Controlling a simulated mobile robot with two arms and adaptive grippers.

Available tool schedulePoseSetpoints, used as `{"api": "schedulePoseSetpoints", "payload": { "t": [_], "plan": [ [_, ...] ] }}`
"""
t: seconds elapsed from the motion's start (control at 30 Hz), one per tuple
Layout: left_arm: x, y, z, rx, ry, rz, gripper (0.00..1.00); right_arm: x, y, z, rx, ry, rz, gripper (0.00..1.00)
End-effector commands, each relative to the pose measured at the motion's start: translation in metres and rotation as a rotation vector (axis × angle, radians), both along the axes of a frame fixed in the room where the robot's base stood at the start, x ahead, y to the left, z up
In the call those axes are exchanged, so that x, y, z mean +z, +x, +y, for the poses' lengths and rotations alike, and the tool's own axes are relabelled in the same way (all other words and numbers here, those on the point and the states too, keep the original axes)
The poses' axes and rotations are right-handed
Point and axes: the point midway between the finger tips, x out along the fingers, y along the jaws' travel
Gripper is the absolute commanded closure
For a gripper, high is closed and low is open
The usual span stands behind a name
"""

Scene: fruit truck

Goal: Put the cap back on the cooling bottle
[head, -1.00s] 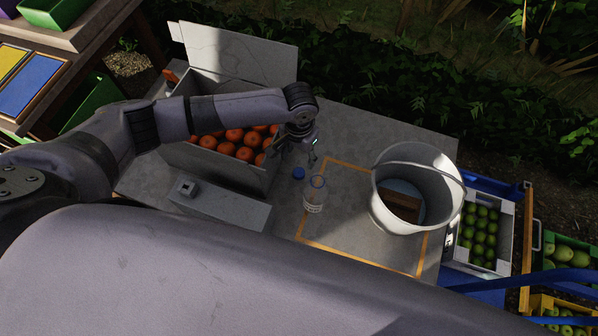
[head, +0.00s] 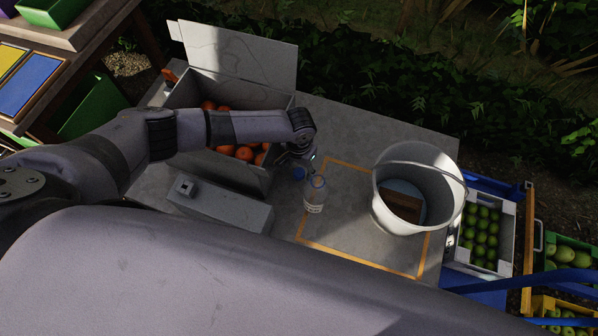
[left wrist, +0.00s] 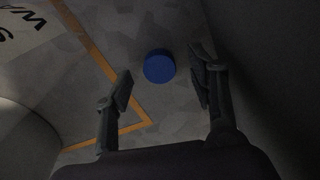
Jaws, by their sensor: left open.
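The blue cap (left wrist: 159,67) lies flat on the grey table, ahead of and between the open fingers of my left gripper (left wrist: 161,88) in the left wrist view. My left gripper is empty and close to the cap. The clear bottle (head: 314,194) stands upright and uncapped inside the orange outline, to the right of and nearer than the cap. My right gripper is not in view.
A grey box of oranges (head: 236,181) stands left of the cap, under my left arm. A white bucket (head: 385,213) stands right of the bottle. A low grey block (head: 220,209) lies in front of the box. The orange-outlined area (head: 345,252) has free room.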

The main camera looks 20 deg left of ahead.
Motion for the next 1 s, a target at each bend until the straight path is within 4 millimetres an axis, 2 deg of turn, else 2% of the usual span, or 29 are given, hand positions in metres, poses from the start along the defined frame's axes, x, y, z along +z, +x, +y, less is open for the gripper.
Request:
{"api": "schedulePoseSetpoints", "payload": {
  "t": [0.03, 0.13, 0.5, 1.0],
  "plan": [
    [-0.0075, -0.0007, -0.0013, -0.001, -0.001, 0.001, 0.48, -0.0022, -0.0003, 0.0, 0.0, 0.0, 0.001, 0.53],
    [-0.014, -0.0001, -0.0009, 0.0, -0.001, 0.0, 0.48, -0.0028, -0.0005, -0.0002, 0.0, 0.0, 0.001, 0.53],
    [-0.0148, -0.0002, -0.0006, 0.0, -0.001, -0.001, 0.48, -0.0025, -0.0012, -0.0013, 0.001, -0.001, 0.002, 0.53],
    [-0.0147, -0.0002, -0.0004, 0.0, -0.001, -0.001, 0.8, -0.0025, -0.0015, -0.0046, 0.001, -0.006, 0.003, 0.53]
  ]
}}
